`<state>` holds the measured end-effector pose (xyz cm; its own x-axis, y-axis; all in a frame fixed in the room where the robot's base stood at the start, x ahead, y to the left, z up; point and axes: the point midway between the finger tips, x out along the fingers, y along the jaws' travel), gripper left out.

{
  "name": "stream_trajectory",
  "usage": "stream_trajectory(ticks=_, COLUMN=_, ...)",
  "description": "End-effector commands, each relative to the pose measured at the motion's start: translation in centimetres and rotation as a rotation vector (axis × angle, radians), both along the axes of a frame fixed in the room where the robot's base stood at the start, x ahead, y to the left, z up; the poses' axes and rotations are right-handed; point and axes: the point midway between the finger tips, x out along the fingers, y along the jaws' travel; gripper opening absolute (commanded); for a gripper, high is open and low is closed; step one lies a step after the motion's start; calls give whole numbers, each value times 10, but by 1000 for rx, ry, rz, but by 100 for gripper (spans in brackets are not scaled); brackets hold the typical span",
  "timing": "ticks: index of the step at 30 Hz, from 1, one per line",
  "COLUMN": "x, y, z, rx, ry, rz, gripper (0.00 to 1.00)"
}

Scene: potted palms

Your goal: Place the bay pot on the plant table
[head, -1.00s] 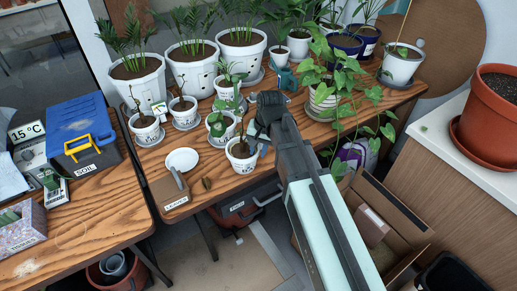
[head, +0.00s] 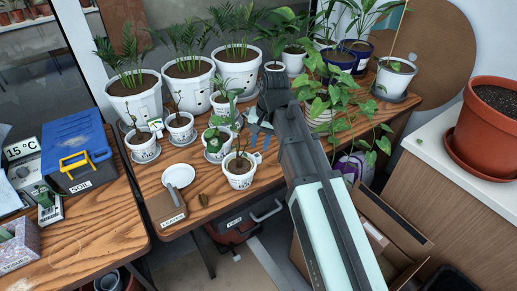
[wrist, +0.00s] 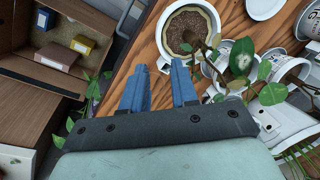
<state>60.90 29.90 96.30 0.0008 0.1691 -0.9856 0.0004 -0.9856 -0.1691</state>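A small white handled pot (head: 240,181) with dark soil and a thin brown stem stands upright at the front of the wooden middle table (head: 150,185). Its label is too small to read, so I cannot tell if it is the bay pot. In the wrist view this pot (wrist: 162,38) is just beyond my fingertips, with its handle towards them. My gripper (head: 260,134) is just right of and above the pot in the head view. In the wrist view its two blue fingers (wrist: 158,80) are apart with nothing between them.
Several small white pots on saucers crowd behind, with larger palm pots (head: 137,103) at the back. A trailing vine (head: 340,105) grows close right of my arm. A white plate (head: 178,176) and a brown box (head: 167,212) lie left. An open carton (head: 385,225) stands below right.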

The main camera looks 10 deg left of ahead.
Motion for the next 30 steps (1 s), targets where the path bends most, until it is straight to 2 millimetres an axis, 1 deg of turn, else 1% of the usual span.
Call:
stream_trajectory(ticks=4, x=0, y=-2, z=9, rx=0, ry=1, rz=0, gripper=28)
stream_trajectory(ticks=11, x=0, y=-2, z=12, rx=0, ry=1, rz=0, gripper=28)
stream_trajectory(ticks=14, x=0, y=-3, z=11, rx=-1, ry=2, rz=-1, gripper=28)
stream_trajectory(ticks=17, x=1, y=-7, z=0, rx=-7, ry=10, rz=-2, gripper=28)
stream_trajectory(ticks=20, x=2, y=-17, z=-24, rx=-19, ry=24, rz=-5, gripper=28)
stream_trajectory(ticks=25, x=2, y=-42, z=-82, rx=-47, ry=64, rz=-11, gripper=28)
stream_trajectory(ticks=30, x=-4, y=-70, z=-141, rx=-76, ry=105, rz=-16, gripper=28)
